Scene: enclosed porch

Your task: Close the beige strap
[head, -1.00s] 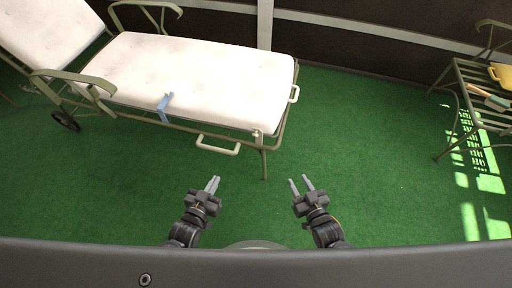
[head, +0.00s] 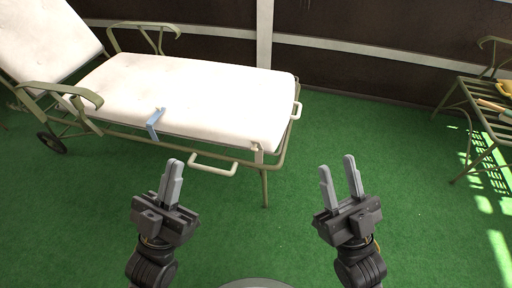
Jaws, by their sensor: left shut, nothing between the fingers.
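A short beige strap (head: 258,152) hangs at the front edge of the white lounger cushion (head: 200,95), near its right corner. It is small, and I cannot tell whether it is fastened. My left gripper (head: 173,182) is shut and empty, in front of the lounger and left of the strap. My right gripper (head: 340,178) is open and empty, right of the lounger's near right leg. Neither gripper touches the strap.
A blue strap (head: 155,124) lies over the cushion's front edge. Cream loop handles (head: 213,168) are on the green lounger frame, at the front and right end. A slatted metal table (head: 480,110) stands at far right. Green carpet between is clear.

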